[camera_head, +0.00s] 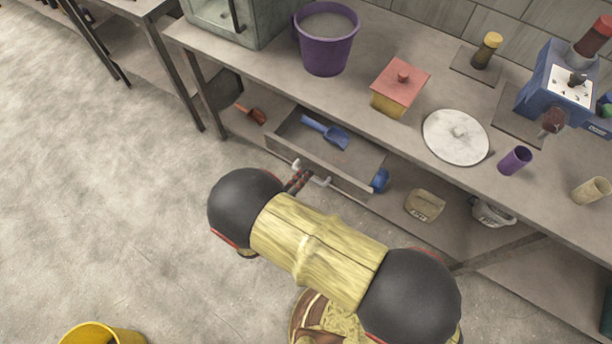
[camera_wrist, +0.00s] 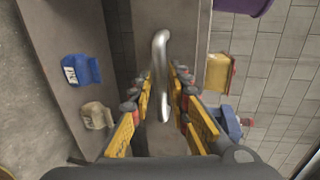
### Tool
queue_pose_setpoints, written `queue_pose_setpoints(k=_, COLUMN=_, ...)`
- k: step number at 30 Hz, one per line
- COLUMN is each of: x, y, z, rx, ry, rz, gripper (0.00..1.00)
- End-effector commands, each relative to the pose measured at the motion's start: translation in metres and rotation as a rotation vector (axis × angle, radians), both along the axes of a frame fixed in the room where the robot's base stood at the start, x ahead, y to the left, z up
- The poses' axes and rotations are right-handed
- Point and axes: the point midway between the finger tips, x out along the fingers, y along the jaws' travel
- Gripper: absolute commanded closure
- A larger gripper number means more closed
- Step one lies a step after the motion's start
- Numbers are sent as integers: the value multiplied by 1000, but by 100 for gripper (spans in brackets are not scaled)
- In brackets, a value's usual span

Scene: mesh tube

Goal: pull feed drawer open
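The feed drawer (camera_head: 350,181) hangs under the workbench top and stands pulled out, its inside showing in the head view. A blue scoop (camera_head: 326,132) lies in it. Its front carries a pale metal bar handle (camera_head: 321,181), which also shows in the wrist view (camera_wrist: 161,60). My gripper (camera_head: 299,180) is at the handle. In the wrist view, my gripper's fingers (camera_wrist: 162,80) stand close on either side of the bar. Whether the pads press on it cannot be told.
The workbench top (camera_head: 375,128) holds a purple bucket (camera_head: 327,50), a red-lidded box (camera_head: 399,88), a round white lid (camera_head: 455,137) and a blue machine (camera_head: 558,85). A tan container (camera_head: 425,205) stands on the lower shelf. A yellow bucket (camera_head: 100,334) is on the floor, which is open at left.

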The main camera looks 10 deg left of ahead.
Motion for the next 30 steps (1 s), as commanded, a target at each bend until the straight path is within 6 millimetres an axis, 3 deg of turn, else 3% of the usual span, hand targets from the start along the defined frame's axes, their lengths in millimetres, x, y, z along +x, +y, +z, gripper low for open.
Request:
queue_pose_setpoints(k=6, x=15, y=-7, z=-4, rx=1, ry=0, rz=0, gripper=82)
queue_pose_setpoints(k=14, x=16, y=-7, z=-3, rx=1, ry=0, rz=0, gripper=82)
queue_pose_setpoints(k=24, x=16, y=-7, z=-4, rx=0, ry=1, rz=0, gripper=100)
queue_pose_setpoints(k=30, x=15, y=-7, z=-4, rx=0, ry=1, rz=0, gripper=100)
